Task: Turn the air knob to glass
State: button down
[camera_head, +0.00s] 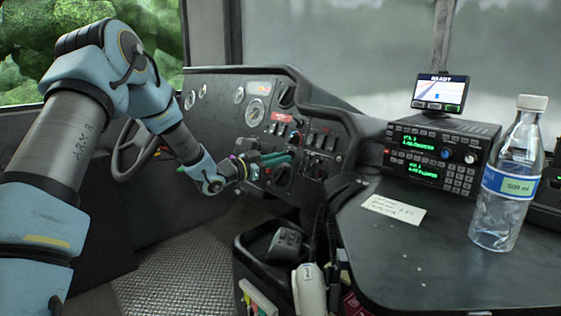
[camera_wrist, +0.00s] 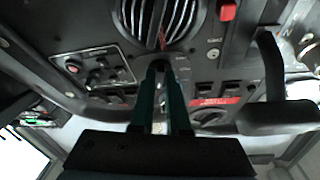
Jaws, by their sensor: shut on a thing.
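My gripper (camera_head: 291,157) reaches the dashboard from the left, and its dark green fingers point at the panel. In the wrist view the fingers (camera_wrist: 159,72) come together just below a round slatted vent (camera_wrist: 165,14). They are shut on a small dark knob (camera_wrist: 159,65), which I take for the air knob. The fingertips hide most of it, and I cannot read its pointer or the glass mark. Another dark round knob (camera_head: 283,175) sits just below the fingers in the head view.
The dashboard (camera_head: 220,125) carries gauges and rocker switches around the gripper. A steering wheel (camera_head: 135,150) is at the left. A radio unit (camera_head: 432,158), a small screen (camera_head: 440,92), a note (camera_head: 394,209) and a water bottle (camera_head: 503,185) stand on the right console.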

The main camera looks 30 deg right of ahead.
dwell(0.3)
jog(key=c, duration=0.9)
grip_release()
jog(key=a, duration=1)
jog(key=shift+s+a+f, duration=0.25)
jog(key=shift+s+a, duration=0.15)
jog(key=shift+s, duration=0.05)
